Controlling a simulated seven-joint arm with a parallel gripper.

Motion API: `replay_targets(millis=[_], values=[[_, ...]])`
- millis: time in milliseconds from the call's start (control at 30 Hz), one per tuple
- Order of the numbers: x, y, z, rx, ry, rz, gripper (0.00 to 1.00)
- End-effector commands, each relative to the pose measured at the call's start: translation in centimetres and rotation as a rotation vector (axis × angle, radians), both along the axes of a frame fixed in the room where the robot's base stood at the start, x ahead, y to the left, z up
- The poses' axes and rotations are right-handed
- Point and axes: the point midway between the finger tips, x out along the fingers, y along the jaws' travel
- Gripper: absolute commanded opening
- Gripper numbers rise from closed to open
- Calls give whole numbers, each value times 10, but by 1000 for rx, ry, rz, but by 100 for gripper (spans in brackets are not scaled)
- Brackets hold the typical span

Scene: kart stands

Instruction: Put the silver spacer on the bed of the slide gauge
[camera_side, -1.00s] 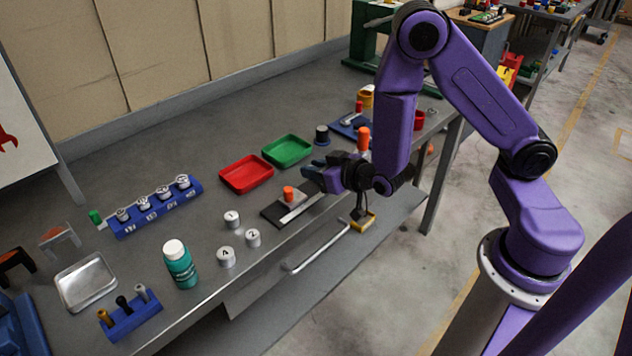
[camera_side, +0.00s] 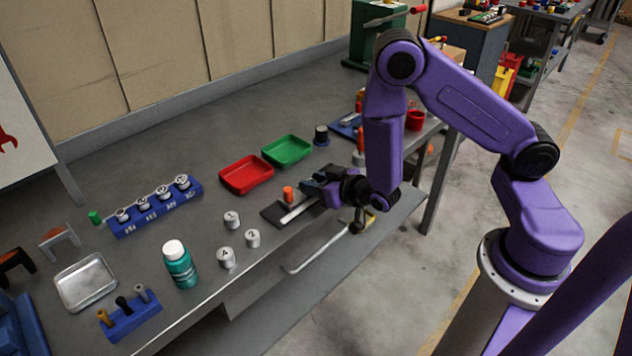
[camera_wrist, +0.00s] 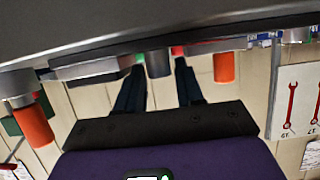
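The slide gauge (camera_side: 272,214) is a dark bed with a silver strip and an orange knob (camera_side: 288,193), at the bench's front edge in the side view. My gripper (camera_side: 311,187) is low and level at its right end. In the wrist view, where the bench appears at the top, my gripper (camera_wrist: 159,72) has its two fingers apart. A grey cylinder (camera_wrist: 157,63), apparently the silver spacer, is between the fingertips with visible gaps on both sides. It seems to stand on the gauge, but its exact seat is unclear. It is hidden in the side view.
Several silver numbered cylinders (camera_side: 227,258) and a green bottle (camera_side: 180,268) stand to the left. Red (camera_side: 247,174) and green (camera_side: 287,151) trays lie behind the gauge. An orange-topped post (camera_wrist: 33,122) is close beside my gripper.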

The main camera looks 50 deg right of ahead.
Motion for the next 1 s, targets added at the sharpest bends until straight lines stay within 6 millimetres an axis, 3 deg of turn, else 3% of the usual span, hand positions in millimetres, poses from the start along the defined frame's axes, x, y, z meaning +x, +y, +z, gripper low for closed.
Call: replay_targets(millis=[333,667,1000], values=[[-1,0,4,0,0,0,37],[-49,1,23,-3,1,7,37],[-67,0,31,0,0,0,37]])
